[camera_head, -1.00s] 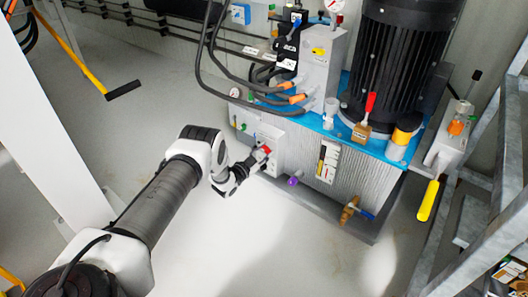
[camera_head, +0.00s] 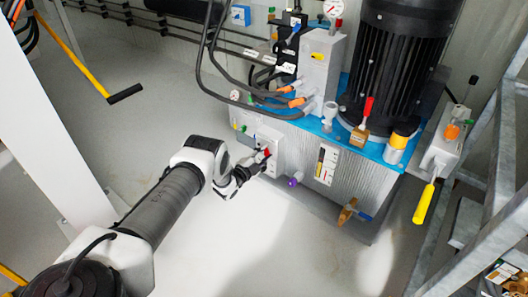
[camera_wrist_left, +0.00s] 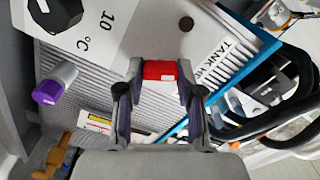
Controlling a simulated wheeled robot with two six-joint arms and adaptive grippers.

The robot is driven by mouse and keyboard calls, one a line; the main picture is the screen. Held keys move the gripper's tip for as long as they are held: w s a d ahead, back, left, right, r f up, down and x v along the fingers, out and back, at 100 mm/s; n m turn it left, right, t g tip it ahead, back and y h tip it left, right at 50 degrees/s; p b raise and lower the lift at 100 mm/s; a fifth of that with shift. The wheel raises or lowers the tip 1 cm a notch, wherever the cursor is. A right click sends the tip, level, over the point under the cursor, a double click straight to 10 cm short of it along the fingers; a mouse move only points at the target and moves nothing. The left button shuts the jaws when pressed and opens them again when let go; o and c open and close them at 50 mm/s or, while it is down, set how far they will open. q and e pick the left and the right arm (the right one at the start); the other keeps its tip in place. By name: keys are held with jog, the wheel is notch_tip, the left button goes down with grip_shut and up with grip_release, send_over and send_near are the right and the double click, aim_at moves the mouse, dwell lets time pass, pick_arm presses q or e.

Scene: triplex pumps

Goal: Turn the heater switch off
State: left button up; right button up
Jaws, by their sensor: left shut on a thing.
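The heater switch is a red block (camera_wrist_left: 160,70) between my left fingertips in the left wrist view. It sits by a white panel labelled "TANK HE…" (camera_wrist_left: 225,65), with the rest of the label cut off. My left gripper (camera_wrist_left: 158,75) is shut on this red switch, one finger on each side. In the head view my left gripper (camera_head: 264,160) reaches the box on the front left of the pump tank, and a bit of red shows at its tips. The switch position cannot be read. My right gripper is not in view.
A purple-ended fitting (camera_head: 294,182) and a level gauge (camera_head: 326,164) are right of the gripper. A black dial (camera_wrist_left: 54,14) marked 10 °C is near the switch. Black hoses (camera_head: 205,85) hang above. The floor in front of the tank is clear.

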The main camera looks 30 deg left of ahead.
pick_arm(q)
jog(key=m+p, duration=0.1)
jog(key=m, duration=0.4)
jog(key=shift+d+m, duration=0.1)
jog(key=shift+m, duration=0.2)
jog(key=shift+f, duration=0.1)
dwell(0.3)
jog(key=o, duration=1.2)
jog(key=shift+c, duration=0.2)
jog(key=shift+s, duration=0.4)
jog(key=s, duration=1.1)
jog(key=shift+a, duration=0.45)
